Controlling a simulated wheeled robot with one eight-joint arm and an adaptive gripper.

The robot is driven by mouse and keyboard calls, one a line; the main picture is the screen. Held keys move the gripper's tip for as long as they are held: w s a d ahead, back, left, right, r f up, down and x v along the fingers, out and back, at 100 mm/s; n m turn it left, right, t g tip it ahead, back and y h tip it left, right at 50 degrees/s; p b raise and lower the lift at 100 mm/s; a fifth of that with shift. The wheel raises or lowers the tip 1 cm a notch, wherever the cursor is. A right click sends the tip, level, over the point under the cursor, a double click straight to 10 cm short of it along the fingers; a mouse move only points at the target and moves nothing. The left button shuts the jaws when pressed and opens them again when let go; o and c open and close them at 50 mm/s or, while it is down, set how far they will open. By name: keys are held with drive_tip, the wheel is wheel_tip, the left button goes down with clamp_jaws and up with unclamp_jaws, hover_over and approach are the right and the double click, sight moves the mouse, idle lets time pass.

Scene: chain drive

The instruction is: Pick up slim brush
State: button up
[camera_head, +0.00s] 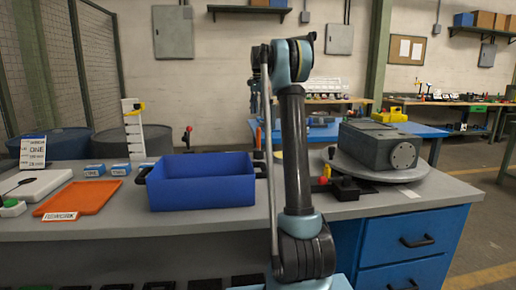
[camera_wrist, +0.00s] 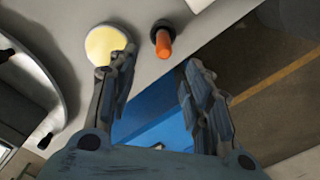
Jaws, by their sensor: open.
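I cannot clearly pick out a slim brush in either view. In the wrist view, a short orange piece with a dark round end (camera_wrist: 163,42) lies on the grey bench top, just beyond my fingertips. I cannot tell whether it is the brush. A pale yellow disc (camera_wrist: 105,44) lies to its left, by my left finger. My gripper (camera_wrist: 160,66) is open, and nothing shows between its fingers. In the head view my arm stands upright in front of the bench, and I cannot make out the gripper there.
The grey bench (camera_head: 110,217) holds a blue bin (camera_head: 203,192), an orange tray (camera_head: 80,200), small blue boxes (camera_head: 94,171) and a white board (camera_head: 35,186). At right a grey housing (camera_head: 375,147) sits on a round turntable (camera_head: 412,173). Blue drawers (camera_head: 420,240) are below.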

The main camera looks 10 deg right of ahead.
drive_tip(key=shift+w+f, duration=0.2)
drive_tip(key=shift+w, duration=0.05)
hover_over(258, 148)
drive_tip(key=w, duration=0.1)
drive_tip(key=f, duration=1.1)
drive_tip(key=shift+d+f, duration=0.3)
drive_tip(key=shift+f, duration=0.1)
drive_tip(key=shift+w+a+f, duration=0.15)
drive_tip(key=shift+f, duration=2.5)
clamp_jaws()
